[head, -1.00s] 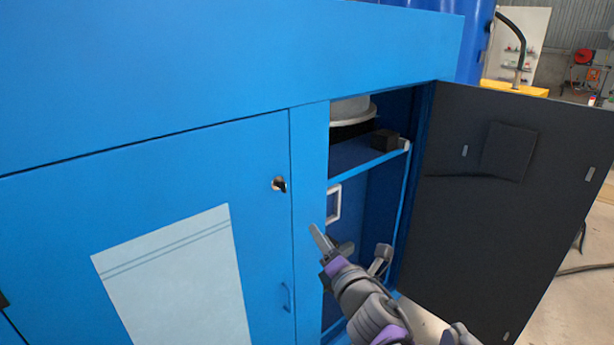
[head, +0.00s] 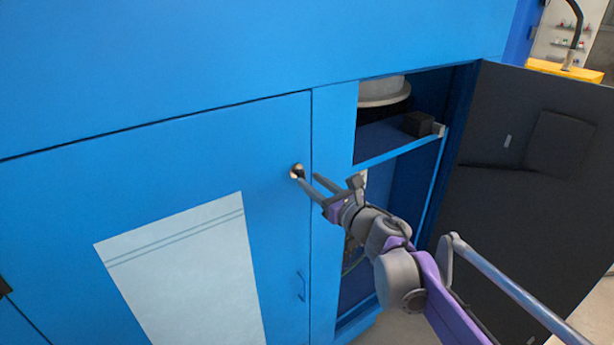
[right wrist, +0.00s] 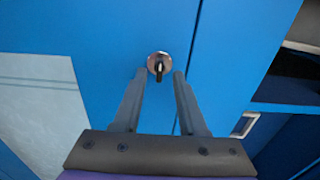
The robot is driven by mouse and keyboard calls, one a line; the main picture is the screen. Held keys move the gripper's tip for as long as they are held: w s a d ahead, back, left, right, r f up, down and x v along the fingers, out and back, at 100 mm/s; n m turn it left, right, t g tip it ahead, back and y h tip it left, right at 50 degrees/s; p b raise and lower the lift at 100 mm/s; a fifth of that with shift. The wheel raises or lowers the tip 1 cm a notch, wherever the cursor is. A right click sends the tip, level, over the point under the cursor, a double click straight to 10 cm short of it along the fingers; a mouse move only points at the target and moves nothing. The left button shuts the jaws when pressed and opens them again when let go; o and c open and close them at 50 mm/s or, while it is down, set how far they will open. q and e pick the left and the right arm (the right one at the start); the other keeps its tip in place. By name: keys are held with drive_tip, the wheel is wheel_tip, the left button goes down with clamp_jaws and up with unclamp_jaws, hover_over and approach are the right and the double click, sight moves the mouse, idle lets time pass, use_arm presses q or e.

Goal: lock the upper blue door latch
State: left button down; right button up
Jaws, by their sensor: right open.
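The upper latch (head: 297,171) is a small round silver lock with a dark knob on the closed blue door (head: 265,140), near its upper right edge. In the right wrist view the latch (right wrist: 159,65) sits just beyond and between the two fingertips, its dark knob pointing roughly up and down. My right gripper (head: 308,179) is open, with its fingertips at the latch; in the right wrist view the fingers (right wrist: 159,73) stand on either side of it. I cannot tell whether they touch it. My left gripper is not in view.
To the right, a cabinet bay stands open with a shelf (head: 400,147) and a dark door (head: 535,190) swung outward. A pale sheet (head: 190,275) is on the blue door, and a small blue handle (head: 301,287) sits lower down.

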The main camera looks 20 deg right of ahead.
sight(305, 177)
drive_tip(key=shift+x, duration=1.5)
drive_tip(key=shift+c, duration=0.3)
clamp_jaws()
